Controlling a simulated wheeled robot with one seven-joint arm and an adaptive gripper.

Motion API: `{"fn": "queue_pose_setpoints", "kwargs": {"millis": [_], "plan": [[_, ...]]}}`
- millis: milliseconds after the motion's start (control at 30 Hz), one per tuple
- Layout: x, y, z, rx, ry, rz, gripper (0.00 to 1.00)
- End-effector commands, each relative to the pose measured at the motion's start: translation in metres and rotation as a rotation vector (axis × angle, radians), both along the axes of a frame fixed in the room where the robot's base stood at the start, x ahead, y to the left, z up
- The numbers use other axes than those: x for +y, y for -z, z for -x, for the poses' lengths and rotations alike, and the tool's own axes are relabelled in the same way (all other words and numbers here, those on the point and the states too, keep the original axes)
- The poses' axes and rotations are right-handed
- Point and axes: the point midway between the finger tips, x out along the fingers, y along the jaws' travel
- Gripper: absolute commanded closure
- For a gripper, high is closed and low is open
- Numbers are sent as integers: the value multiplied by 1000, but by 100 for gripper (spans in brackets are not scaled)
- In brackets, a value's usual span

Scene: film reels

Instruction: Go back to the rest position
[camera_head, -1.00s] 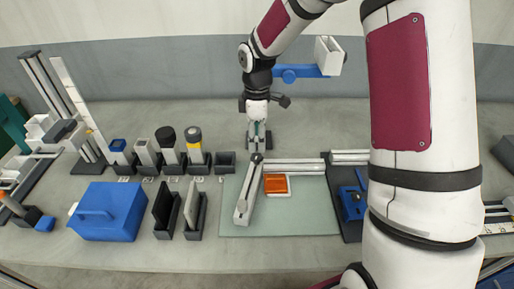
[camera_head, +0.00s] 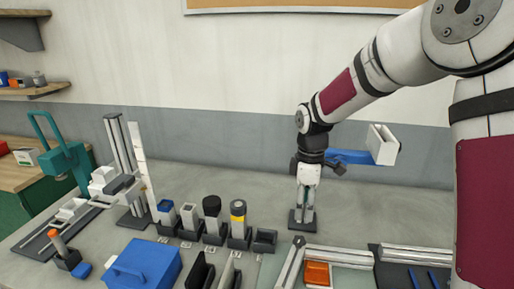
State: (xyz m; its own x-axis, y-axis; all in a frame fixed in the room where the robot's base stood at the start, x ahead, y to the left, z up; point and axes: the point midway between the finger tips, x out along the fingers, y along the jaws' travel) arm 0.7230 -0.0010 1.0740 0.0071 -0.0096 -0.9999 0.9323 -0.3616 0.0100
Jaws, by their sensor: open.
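My gripper (camera_head: 303,208) is near the middle of the picture, at the lower end of my arm, pointing down. It is above the far part of the grey workbench, behind the row of holders. Its fingers are open, and I see nothing held between them. A dark square base (camera_head: 302,221) shows at the fingertips; whether they touch it I cannot tell.
A row of dark holders with upright pieces, among them a yellow-banded cylinder (camera_head: 238,214), stands left of my gripper. A blue box (camera_head: 140,266) is at the front left. A blue bracket (camera_head: 352,157) stands behind my gripper.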

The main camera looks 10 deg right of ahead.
Motion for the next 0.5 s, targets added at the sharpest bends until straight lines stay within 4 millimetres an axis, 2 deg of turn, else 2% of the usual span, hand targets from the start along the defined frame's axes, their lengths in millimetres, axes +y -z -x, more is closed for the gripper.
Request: {"fn": "queue_pose_setpoints", "kwargs": {"millis": [167,300,500], "plan": [[-1,-45,29,-62,137,42,48],[-2,-84,65,-129,298,60,48],[-3,-125,120,-228,535,42,48]]}}
